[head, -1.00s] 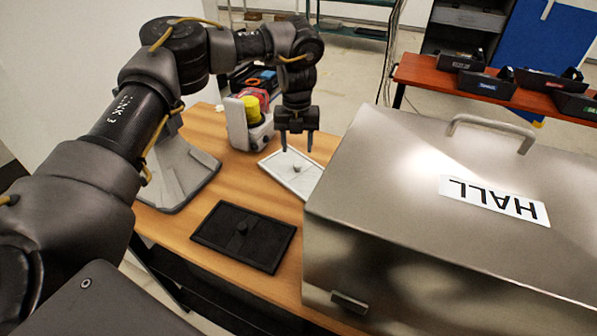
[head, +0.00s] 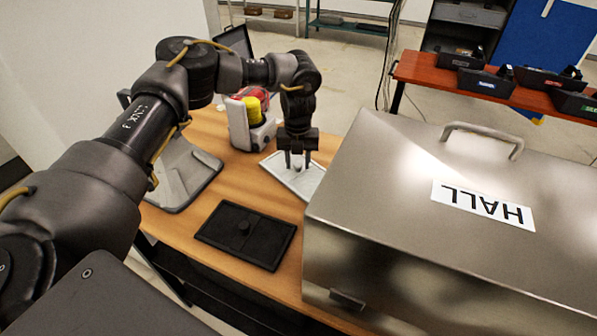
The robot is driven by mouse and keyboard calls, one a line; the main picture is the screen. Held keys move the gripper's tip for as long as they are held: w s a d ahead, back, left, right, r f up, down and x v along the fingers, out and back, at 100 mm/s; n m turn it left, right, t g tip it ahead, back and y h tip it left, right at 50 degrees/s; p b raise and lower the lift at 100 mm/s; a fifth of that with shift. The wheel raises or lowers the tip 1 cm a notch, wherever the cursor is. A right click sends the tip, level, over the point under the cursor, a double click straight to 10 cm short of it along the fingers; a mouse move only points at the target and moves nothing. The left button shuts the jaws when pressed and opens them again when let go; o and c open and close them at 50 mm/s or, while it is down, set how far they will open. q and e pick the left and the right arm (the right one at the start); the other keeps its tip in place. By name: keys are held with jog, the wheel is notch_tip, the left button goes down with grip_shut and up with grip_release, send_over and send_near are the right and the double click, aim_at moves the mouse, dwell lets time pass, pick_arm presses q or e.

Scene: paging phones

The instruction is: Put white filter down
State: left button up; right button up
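The white filter (head: 282,173) is a flat white rectangular plate with a small knob. The gripper partly covers the far side of the plate. My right gripper is not in view.
A black plate with a knob (head: 245,235) lies nearer on the wooden table (head: 190,222). A large metal box labelled HALL (head: 400,215) stands close on the right. A white holder with a yellow part (head: 240,130) and a grey stand (head: 185,175) are to the left.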

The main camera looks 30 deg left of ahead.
aim_at(298, 164)
pick_arm(q)
grip_shut()
jog(key=shift+r, duration=0.25)
notch_tip(298, 164, up, 10)
jog(key=b, duration=0.2)
jog(key=shift+f, duration=0.25)
